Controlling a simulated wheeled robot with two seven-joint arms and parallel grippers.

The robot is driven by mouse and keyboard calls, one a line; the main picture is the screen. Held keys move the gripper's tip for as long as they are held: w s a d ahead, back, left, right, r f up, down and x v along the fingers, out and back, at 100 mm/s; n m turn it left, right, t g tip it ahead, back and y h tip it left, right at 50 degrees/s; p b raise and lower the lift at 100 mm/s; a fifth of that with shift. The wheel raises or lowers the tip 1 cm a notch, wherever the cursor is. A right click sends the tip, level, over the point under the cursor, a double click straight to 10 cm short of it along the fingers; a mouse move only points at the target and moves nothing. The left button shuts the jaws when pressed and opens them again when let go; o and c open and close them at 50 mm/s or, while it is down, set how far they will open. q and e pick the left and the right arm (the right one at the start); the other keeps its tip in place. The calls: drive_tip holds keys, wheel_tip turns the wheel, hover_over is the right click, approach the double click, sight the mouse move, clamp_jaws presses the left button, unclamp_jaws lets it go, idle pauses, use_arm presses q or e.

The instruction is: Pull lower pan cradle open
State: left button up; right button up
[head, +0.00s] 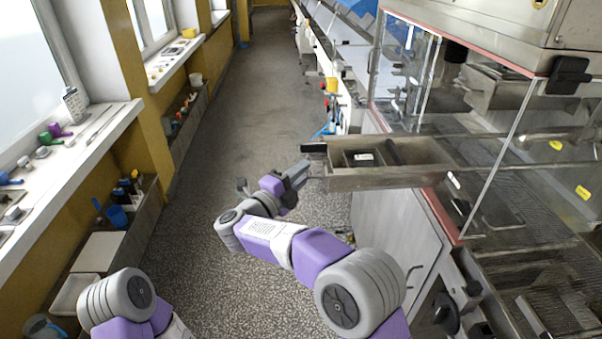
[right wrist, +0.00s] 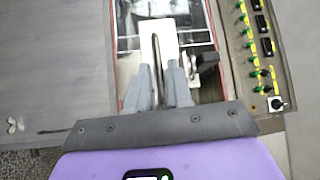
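A long metal pan cradle (head: 400,179) sticks out to the left from the machine, with a black bar (head: 314,147) at its outer end. Dark items lie in it, one with a white label. My right gripper (head: 303,168) is at this outer end, just below the black bar; whether it touches is unclear. In the right wrist view, the two grey fingers of my right gripper (right wrist: 159,70) are close together with a narrow gap, over a pale slotted metal part (right wrist: 158,32). I cannot tell whether they hold anything. My left gripper is out of view.
The glass-sided machine (head: 500,130) with red edging fills the right side. A grey cabinet panel (head: 395,235) stands below the cradle. The speckled floor (head: 245,110) is clear to the left. A windowsill (head: 70,150) with small tools runs along the left wall.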

drive_tip(key=r+v, duration=0.1)
drive_tip(key=v, duration=0.6)
drive_tip(key=shift+a+f+p, duration=0.2)
drive_tip(key=shift+f+p, duration=0.2)
drive_tip(key=shift+f, duration=0.1)
drive_tip(key=shift+s, duration=0.15)
drive_tip(key=w+d+f+n+t+y, duration=0.1)
drive_tip(key=w+d+f+n+y, duration=0.1)
drive_tip(key=f+n+y, duration=0.3)
drive_tip(key=w+d+f+n+y+p, duration=0.1)
drive_tip(key=w+d+f+n, duration=0.15)
drive_tip(key=f, duration=0.55)
drive_tip(key=w+d+f+n+t+y, duration=0.1)
drive_tip(key=w+f+n+y, duration=0.15)
drive_tip(key=f+n, duration=0.3)
drive_tip(key=s+d+f+n+g+y, duration=0.25)
drive_tip(key=s+f, duration=0.25)
drive_tip(key=f, duration=0.3)
drive_tip(key=s+d+f+n+g+y, duration=0.1)
drive_tip(key=s+f+n+g+y, duration=0.2)
drive_tip(key=f, duration=0.6)
drive_tip(key=s+f+n+g+y, duration=0.2)
drive_tip(key=s+f+g, duration=0.2)
drive_tip(key=s, duration=1)
drive_tip(key=s+d+f+n+g+y+p, duration=0.1)
drive_tip(key=s+f+g, duration=0.4)
drive_tip(key=s, duration=0.9)
drive_tip(key=shift+f+n+g+y, duration=0.35)
drive_tip(key=shift+n+g+y, duration=0.15)
drive_tip(key=shift+n, duration=0.15)
